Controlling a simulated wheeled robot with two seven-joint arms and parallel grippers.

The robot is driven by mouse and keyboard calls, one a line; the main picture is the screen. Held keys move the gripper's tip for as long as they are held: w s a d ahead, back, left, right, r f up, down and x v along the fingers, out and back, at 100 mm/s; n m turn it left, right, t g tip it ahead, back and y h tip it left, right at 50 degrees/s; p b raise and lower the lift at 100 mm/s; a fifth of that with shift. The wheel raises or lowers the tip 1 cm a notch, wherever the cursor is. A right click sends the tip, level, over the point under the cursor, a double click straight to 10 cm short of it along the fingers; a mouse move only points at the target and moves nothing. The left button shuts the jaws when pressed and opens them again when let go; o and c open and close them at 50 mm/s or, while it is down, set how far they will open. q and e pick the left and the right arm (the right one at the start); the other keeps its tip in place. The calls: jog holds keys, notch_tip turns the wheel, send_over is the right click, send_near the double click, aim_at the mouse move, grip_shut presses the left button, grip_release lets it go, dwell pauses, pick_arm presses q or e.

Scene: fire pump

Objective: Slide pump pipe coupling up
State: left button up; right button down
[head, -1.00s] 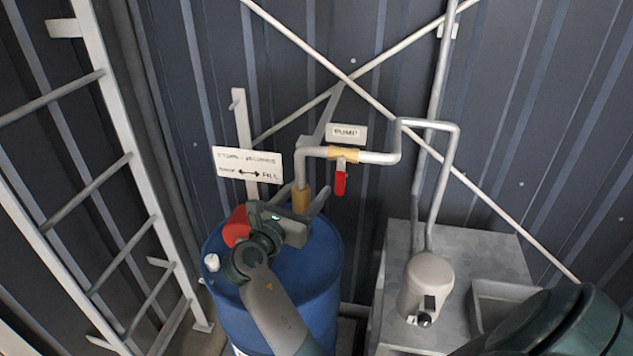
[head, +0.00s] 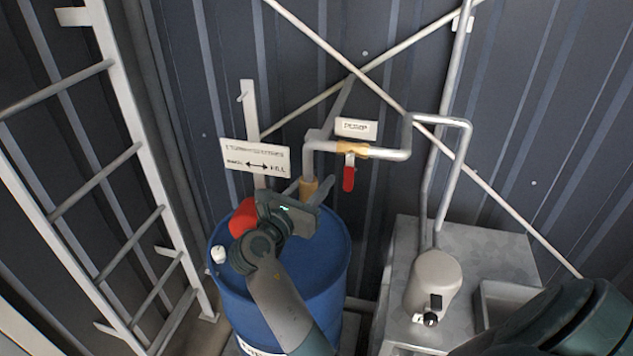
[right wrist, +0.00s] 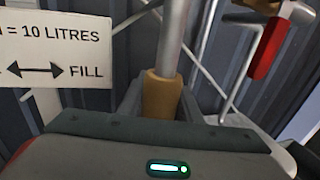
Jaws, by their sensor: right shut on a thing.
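The pump pipe coupling (head: 309,187) is a tan sleeve on the grey vertical pipe above the blue drum (head: 330,255). In the right wrist view the coupling (right wrist: 161,97) stands upright between my right gripper's fingers (right wrist: 163,108), with its top and the bare pipe above it showing. My right gripper (head: 308,203) is shut on the coupling; its body hides the coupling's lower end and the pipe's entry into the drum. My left gripper is not in view.
A red lever (head: 349,178) hangs from the horizontal pipe under the PUMP label (head: 356,129). A FILL sign (head: 254,159) is left of the pipe. A white ladder (head: 135,110) stands left; a beige pump (head: 432,282) sits on a grey cabinet (head: 500,250).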

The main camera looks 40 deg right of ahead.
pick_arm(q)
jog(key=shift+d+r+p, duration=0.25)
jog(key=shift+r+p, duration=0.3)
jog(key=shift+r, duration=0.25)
pick_arm(e)
notch_tip(320, 180, up, 5)
jog(key=shift+r, duration=0.15)
jog(key=c, duration=1.3)
grip_release()
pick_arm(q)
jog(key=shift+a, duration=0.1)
pick_arm(e)
jog(key=shift+f, duration=0.2)
